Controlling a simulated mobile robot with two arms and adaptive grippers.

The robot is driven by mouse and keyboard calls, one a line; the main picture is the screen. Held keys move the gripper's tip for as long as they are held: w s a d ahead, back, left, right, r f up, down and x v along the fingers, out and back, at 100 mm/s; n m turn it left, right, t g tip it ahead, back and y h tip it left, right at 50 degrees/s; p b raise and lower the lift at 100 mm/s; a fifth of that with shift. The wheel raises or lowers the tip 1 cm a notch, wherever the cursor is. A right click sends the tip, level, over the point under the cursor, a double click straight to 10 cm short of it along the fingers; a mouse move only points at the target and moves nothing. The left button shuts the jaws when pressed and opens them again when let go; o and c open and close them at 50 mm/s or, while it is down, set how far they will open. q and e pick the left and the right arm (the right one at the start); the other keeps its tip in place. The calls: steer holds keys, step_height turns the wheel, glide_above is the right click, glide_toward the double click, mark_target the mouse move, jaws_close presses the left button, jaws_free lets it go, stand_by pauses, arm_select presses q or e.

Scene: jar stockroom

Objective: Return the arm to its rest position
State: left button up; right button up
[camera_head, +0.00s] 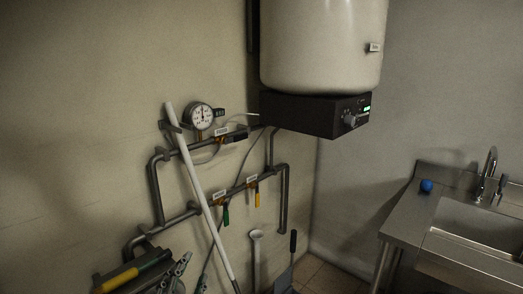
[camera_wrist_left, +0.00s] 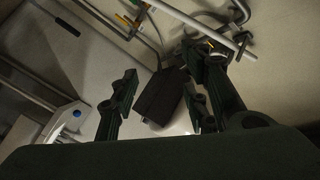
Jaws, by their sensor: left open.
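My left gripper (camera_head: 177,274) is low at the bottom left of the head view, in front of the wall pipes. In the left wrist view its two dark fingers (camera_wrist_left: 163,88) stand apart with nothing held between them. Beyond the fingers, the heater's dark control box (camera_wrist_left: 162,100) shows in the gap at a distance. My right gripper is in neither view.
Wall pipes (camera_head: 157,190) with a gauge (camera_head: 200,116) and coloured levers run behind my left gripper. A white pole (camera_head: 195,180) leans there. The white tank (camera_head: 322,45) hangs above. A steel sink counter (camera_head: 402,216) with a blue ball (camera_head: 426,186) stands right.

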arm_select(q)
steer(key=s+a+f+n+g+y, duration=0.1)
steer(key=s+a+f+n+g, duration=0.2)
steer(key=s+f, duration=0.35)
steer(key=s+a+f+n+g+y, duration=0.1)
steer(key=s+a+f+n+g, duration=0.1)
steer(key=s+f+g, duration=0.35)
steer(key=s+d+f+n+g+h, duration=0.1)
steer(key=s+f+g, duration=0.2)
steer(key=s+f, duration=0.45)
steer(key=s+f+n+g, duration=0.1)
steer(key=s+f+g, duration=0.25)
steer(key=s, duration=0.65)
step_height(320, 180, down, 27)
steer(key=s, duration=0.2)
steer(key=s+a+f+g, duration=0.1)
steer(key=s+a+f, duration=0.2)
steer(key=s+f, duration=1.1)
steer(key=shift+s+f+g, duration=0.15)
steer(key=shift+s+g, duration=0.25)
steer(key=shift+s, duration=0.8)
